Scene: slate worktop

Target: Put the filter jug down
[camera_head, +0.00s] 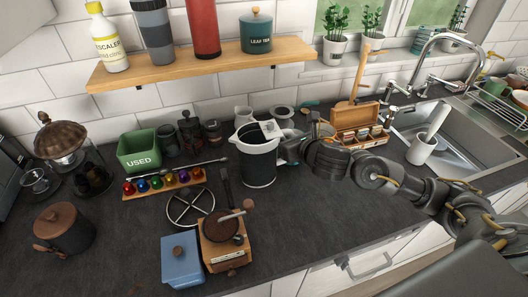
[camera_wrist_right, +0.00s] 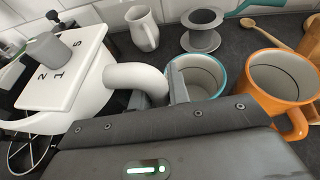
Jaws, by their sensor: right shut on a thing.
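The filter jug (camera_head: 259,167) has a dark body, a white rim and a white lid dial. It is upright near the middle of the worktop. I cannot tell whether its base touches the surface. My right gripper (camera_head: 284,151) reaches in from the right and is shut on the jug's handle. In the right wrist view the white handle (camera_wrist_right: 133,72) sits between the fingers of the gripper (camera_wrist_right: 160,92), with the numbered lid (camera_wrist_right: 68,68) at the left. My left gripper is not in view.
A teal-rimmed mug (camera_wrist_right: 196,78) and an orange mug (camera_wrist_right: 281,80) stand right of the handle. A white pitcher (camera_wrist_right: 142,29) and a grey dripper (camera_wrist_right: 202,31) are behind. A wire trivet (camera_head: 190,207) and wooden grinder (camera_head: 223,240) lie in front. Bare worktop extends front right.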

